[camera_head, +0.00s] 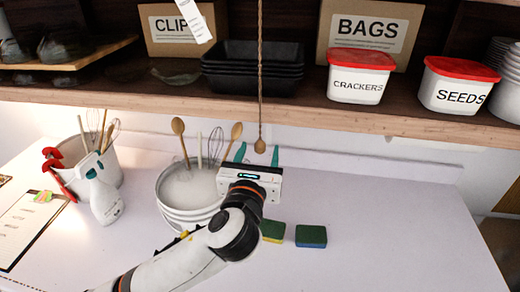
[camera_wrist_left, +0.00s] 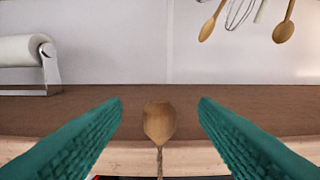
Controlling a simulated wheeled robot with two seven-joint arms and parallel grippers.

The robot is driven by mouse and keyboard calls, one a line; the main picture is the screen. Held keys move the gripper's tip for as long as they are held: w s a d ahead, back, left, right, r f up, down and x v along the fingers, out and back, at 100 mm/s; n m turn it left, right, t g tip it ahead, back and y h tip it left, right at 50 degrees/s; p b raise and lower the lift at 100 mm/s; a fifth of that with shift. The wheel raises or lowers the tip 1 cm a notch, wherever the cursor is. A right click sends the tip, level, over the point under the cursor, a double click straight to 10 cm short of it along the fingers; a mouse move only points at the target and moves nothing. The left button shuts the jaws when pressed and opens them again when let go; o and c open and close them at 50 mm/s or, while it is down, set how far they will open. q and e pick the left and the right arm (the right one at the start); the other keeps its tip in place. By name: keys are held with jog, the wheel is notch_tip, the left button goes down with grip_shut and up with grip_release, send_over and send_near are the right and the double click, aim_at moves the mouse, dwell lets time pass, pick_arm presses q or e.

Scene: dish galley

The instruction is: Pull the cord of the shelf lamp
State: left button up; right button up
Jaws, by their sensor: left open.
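The lamp's cord (camera_head: 261,70) hangs as a thin brown twisted line in front of the shelf and ends in a wooden knob (camera_head: 260,146) below the shelf edge. The lamp itself is out of view. My left gripper (camera_head: 258,155), with teal fingers, points up below the shelf and is open. In the head view the knob appears between the two fingertips. In the left wrist view the knob (camera_wrist_left: 159,122) is centred between the spread fingers (camera_wrist_left: 160,108) and touches neither; that view looks upside down. My right gripper is not in view.
The shelf edge (camera_head: 350,119) runs just above my left gripper. Black trays (camera_head: 252,69), a crackers tub (camera_head: 357,77) and a seeds tub (camera_head: 455,87) stand on it. Stacked bowls (camera_head: 178,215) with utensils behind stand close left of my gripper; a sponge (camera_head: 311,235) lies right.

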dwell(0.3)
pick_arm(q)
jog(key=shift+s+p, duration=0.35)
jog(key=shift+s, duration=0.25)
jog(key=s, duration=0.1)
jog(key=s+a+p, duration=0.1)
jog(key=s, duration=0.1)
jog(key=shift+s+r, duration=0.1)
jog(key=shift+s, duration=0.1)
jog(key=s, duration=0.1)
jog(key=s+p, duration=0.1)
jog(key=s, duration=0.1)
jog(key=shift+s+a, duration=0.15)
jog(key=shift+a, duration=0.1)
